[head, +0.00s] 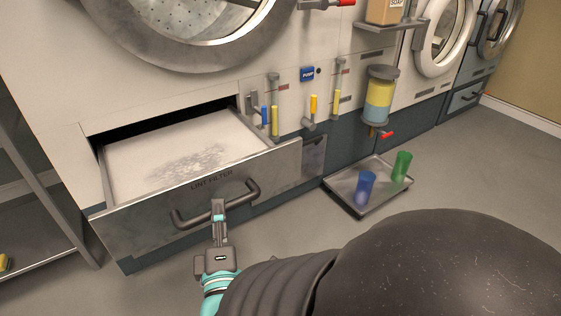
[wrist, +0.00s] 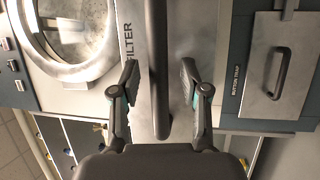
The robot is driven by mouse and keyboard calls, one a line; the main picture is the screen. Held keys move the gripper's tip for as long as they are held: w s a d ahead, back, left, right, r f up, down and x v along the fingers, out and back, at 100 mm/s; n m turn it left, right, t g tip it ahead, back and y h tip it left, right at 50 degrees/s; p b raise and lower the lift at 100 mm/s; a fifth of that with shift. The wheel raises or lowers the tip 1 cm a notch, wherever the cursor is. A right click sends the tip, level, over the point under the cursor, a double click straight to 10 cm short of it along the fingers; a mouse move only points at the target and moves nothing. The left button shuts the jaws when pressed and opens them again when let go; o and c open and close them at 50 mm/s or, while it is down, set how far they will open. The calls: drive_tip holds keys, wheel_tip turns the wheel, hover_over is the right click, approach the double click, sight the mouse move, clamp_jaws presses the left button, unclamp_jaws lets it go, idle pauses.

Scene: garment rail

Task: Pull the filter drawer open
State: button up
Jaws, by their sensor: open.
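The lint filter drawer (head: 210,203) stands pulled out from the lower front of the left washer in the head view. Its tray holds a pale filter bed with a grey patch of lint (head: 188,160). A dark bar handle (head: 215,205) runs across the drawer front. My gripper (head: 218,212) is at the handle. In the wrist view the handle (wrist: 157,70) passes between the two fingers of my gripper (wrist: 158,85). The fingers are open, with a gap on both sides of the bar.
A grey tray (head: 345,193) with a blue cup (head: 365,186) and a green cup (head: 402,166) lies on the floor to the right. A button trap panel (wrist: 270,65) is beside the drawer. A metal rack (head: 38,175) stands at the left.

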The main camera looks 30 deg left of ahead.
drive_tip(key=v, duration=0.5)
drive_tip(key=shift+s+d, duration=0.2)
drive_tip(key=shift+s, duration=0.1)
